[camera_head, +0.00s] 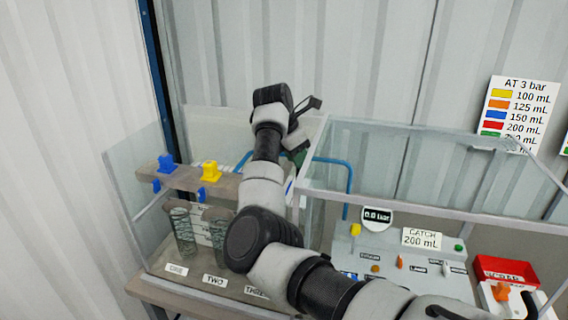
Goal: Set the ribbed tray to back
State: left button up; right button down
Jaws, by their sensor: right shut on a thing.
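My right arm reaches up from the lower right over the glass-walled bench. Its gripper (299,156) points down just beyond the forearm, near the glass divider and the blue pipe (336,162). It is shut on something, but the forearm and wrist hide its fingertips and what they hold. I cannot make out the ribbed tray for certain; it may be behind my arm. My left gripper is not in view.
A grey-brown beam (187,178) carries a blue fitting (167,163) and a yellow one (209,170). Ribbed glass cylinders (183,232) stand below it. A control panel (345,262) and a red tray (507,267) are at right. Glass walls enclose the bench.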

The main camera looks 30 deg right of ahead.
jog(key=shift+w+d+r, duration=0.15)
jog(key=shift+w, duration=0.15)
jog(key=shift+s+r, duration=0.15)
jog(key=c, duration=1.2)
grip_release()
jog(key=shift+d, duration=0.15)
jog(key=shift+o, duration=1.6)
jog(key=shift+f, duration=0.25)
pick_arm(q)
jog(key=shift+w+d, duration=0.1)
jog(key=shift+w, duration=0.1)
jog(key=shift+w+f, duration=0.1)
pick_arm(e)
jog(key=shift+r, duration=0.1)
